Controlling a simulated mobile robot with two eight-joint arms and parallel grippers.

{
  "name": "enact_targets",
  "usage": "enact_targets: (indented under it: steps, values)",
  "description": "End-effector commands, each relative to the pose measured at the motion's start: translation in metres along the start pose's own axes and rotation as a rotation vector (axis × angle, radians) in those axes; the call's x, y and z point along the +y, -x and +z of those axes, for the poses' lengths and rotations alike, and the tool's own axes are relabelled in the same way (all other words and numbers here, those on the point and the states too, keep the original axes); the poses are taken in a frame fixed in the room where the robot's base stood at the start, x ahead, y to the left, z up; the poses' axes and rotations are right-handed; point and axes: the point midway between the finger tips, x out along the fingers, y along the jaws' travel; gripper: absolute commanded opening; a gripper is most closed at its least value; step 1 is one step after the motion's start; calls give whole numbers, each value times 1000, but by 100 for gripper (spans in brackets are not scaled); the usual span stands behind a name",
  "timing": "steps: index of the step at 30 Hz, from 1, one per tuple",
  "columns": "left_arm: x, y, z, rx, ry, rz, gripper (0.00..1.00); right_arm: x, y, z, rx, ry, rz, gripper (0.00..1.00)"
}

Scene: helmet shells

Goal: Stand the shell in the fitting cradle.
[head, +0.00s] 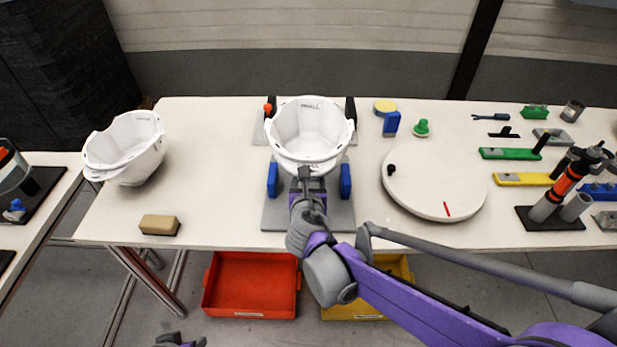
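A white helmet shell (312,133), hollow side up, is at the fitting cradle, between its blue pads and dark rear posts. The cradle has a grey base plate (282,215), a left blue pad (272,179) and a right blue pad (345,181). I cannot tell whether the shell rests fully on the cradle. My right gripper (304,174) is at the shell's near brim, its narrow fingers closed over that edge. The arm hides part of the plate. My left gripper (181,342) is low at the bottom edge, mostly cut off, away from the table.
A second white shell (125,148) lies at the table's left, with a tan block (159,225) in front. A round white turntable (433,182) stands right of the cradle. Several tools and holders fill the far right. Red (250,286) and yellow (396,268) bins sit below the front edge.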

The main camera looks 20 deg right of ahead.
Motion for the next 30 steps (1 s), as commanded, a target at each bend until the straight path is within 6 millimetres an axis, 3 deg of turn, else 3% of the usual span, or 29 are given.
enact_targets:
  steps: [15, 30]
  values:
    - [0, -39, 20, -14, 0, 0, 50, 0, -21, -49, 0, 2, 0, 0]
    - [0, -46, 23, -16, 0, 0, 50, 0, -23, -61, 5, 1, -3, 0]
